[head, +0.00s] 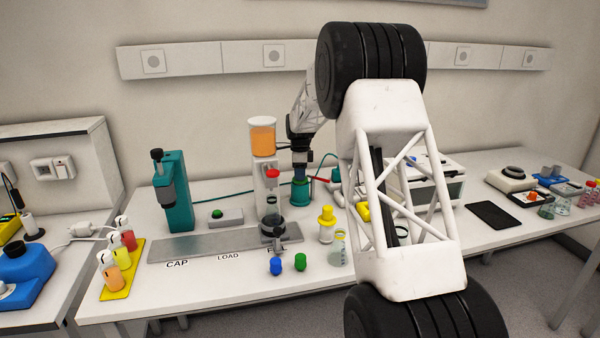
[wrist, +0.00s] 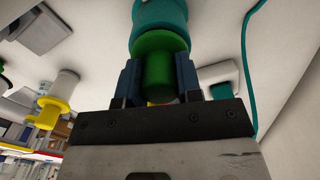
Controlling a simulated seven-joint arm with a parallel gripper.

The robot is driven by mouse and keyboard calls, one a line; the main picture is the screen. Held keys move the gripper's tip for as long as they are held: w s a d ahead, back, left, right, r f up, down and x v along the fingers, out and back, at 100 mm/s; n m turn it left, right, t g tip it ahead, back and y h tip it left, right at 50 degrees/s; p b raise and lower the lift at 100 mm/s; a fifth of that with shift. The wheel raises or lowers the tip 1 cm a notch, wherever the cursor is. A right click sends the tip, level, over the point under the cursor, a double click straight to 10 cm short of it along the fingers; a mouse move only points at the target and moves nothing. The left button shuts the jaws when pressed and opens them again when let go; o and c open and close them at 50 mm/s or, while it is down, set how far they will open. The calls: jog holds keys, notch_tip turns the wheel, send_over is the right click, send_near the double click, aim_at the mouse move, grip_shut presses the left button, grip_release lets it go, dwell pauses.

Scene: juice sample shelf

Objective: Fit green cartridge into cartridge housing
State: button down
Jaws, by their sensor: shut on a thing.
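A green cartridge (wrist: 158,68) with a wide flange sits between the blue fingers of my gripper (wrist: 158,85), which is shut on it. In the wrist view, a teal cylinder (wrist: 160,14), apparently the cartridge housing, lies directly beyond the flange. The flange looks against or very close to it; I cannot tell whether the cartridge is seated. In the head view, my gripper (head: 300,176) points down at the teal cylinder (head: 300,198) near the middle of the bench. The cartridge is not clearly visible there.
A dispenser with an orange tank (head: 263,137) stands just left of my gripper. A yellow-topped white part (head: 326,222) and a flask (head: 338,250) stand in front. Blue (head: 276,266) and green (head: 300,261) caps lie near the front edge. A teal press (head: 173,192) stands left.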

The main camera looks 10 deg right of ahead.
jog(key=shift+f, duration=0.2)
jog(key=c, duration=0.7)
grip_release()
jog(key=shift+r, duration=0.1)
jog(key=shift+r, duration=3.8)
